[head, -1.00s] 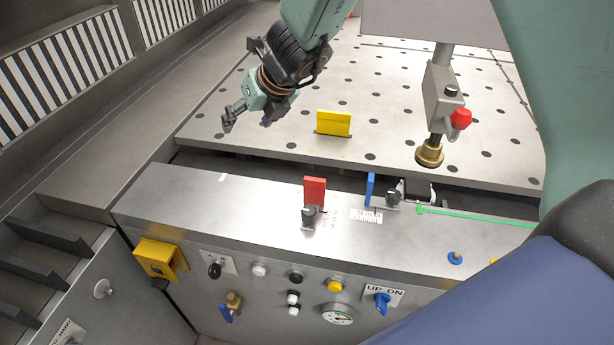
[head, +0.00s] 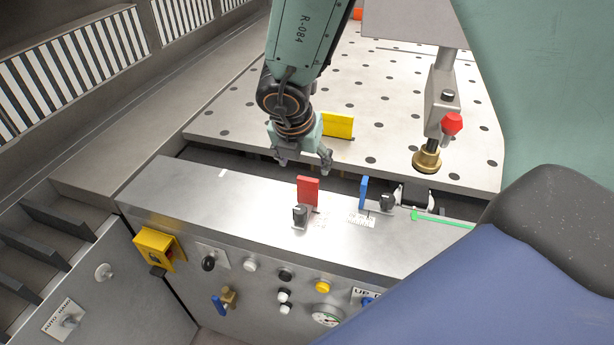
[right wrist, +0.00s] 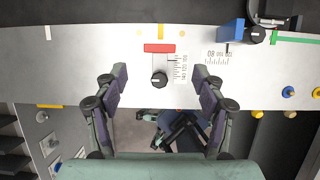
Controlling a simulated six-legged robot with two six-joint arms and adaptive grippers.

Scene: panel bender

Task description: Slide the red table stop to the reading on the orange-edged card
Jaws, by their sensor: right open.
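The red table stop (head: 308,190) stands upright on the steel front rail, with a black knob (head: 300,214) in front of it. In the right wrist view the red stop (right wrist: 159,48) shows from above, beside a printed scale (right wrist: 181,68) whose pointer reading is too small to tell. My right gripper (head: 304,163) is open and empty, just above and behind the red stop. In the right wrist view its fingers lie apart on either side of the knob. I cannot make out an orange-edged card. My left gripper is not in view.
A blue stop (head: 363,192) with its own knob and scale stands to the right on the rail (head: 240,205). A yellow plate (head: 338,125) stands on the perforated table behind. A brass-footed post with a red knob (head: 452,123) hangs at the right. The rail's left part is clear.

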